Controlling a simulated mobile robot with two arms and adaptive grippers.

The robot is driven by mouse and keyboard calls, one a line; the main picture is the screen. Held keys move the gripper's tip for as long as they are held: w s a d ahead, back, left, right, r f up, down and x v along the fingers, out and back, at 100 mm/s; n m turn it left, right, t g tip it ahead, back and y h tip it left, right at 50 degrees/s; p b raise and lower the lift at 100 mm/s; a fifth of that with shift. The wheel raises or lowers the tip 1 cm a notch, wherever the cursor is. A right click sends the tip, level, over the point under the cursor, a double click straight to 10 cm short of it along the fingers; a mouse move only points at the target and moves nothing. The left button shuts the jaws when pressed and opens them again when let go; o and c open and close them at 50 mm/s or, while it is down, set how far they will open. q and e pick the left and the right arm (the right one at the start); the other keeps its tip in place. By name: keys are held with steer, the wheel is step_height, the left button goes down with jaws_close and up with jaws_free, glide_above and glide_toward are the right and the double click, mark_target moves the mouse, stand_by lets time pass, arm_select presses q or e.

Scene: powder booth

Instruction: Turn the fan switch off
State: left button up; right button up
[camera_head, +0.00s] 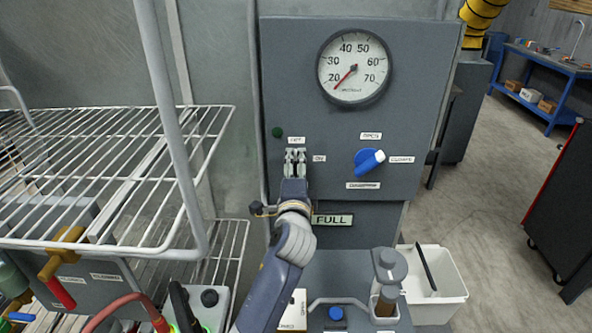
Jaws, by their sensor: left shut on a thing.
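The grey control panel (330,125) fills the middle of the view. My left gripper (295,160) reaches up from below to its lower left part. The gripper is shut on the fan switch there, between a small label above (295,140) and the "ON" label (319,158) at its right. My fingers hide the switch, so I cannot tell which way it points. A dark green lamp (277,132) sits just up and left of it; it does not look lit. My right gripper is not in view.
A blue knob (365,163) with a white pointer is right of my gripper. A round gauge (353,68) is above. A white wire rack (90,190) stands close on the left. A white bin (440,285) and a grey-capped cylinder (388,285) are below right.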

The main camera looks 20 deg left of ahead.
arm_select(q)
steer(key=o, duration=1.1)
steer(key=shift+c, duration=0.2)
steer(key=v, duration=1.2)
